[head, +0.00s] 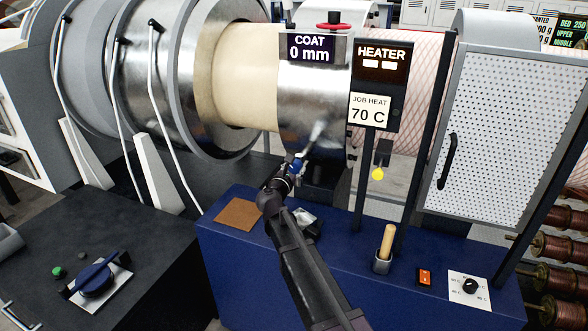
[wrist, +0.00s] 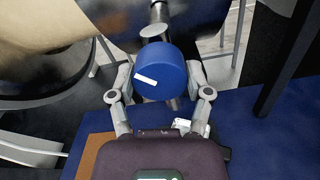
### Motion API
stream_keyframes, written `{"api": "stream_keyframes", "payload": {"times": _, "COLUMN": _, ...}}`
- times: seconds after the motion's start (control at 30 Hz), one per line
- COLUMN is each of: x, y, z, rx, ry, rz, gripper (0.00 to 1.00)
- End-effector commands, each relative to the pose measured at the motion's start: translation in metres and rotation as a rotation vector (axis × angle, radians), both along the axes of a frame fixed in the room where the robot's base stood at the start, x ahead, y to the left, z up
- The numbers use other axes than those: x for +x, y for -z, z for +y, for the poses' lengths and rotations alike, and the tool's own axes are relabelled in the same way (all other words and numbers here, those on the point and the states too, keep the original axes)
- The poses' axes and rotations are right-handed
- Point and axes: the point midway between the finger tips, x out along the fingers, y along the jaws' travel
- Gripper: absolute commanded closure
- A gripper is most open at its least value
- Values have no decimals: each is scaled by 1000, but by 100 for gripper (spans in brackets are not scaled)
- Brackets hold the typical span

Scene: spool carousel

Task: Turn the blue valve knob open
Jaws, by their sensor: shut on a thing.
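In the head view the knob (head: 297,164) is small and partly hidden by my gripper (head: 291,171), below the shiny drum. In the wrist view my gripper (wrist: 160,84) has one finger on each side of the knob and is shut on it. A metal stem or pipe shows just above and behind the knob.
A blue cabinet (head: 340,262) lies under my arm, with a brown pad (head: 239,214), a wooden-handled tool (head: 387,242) and an orange switch (head: 425,277) on top. A heater sign (head: 381,68) on a post stands to the right. A larger blue rotary knob (head: 95,280) sits on the dark console at left.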

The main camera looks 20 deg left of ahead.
Motion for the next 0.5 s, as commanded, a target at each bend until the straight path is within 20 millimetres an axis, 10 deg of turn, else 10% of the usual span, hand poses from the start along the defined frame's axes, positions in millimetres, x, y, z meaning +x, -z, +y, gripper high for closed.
{"api": "stream_keyframes", "payload": {"times": 0.5, "x": 1, "y": 0, "z": 1, "rx": 135, "ry": -2, "rz": -11, "gripper": 83}}
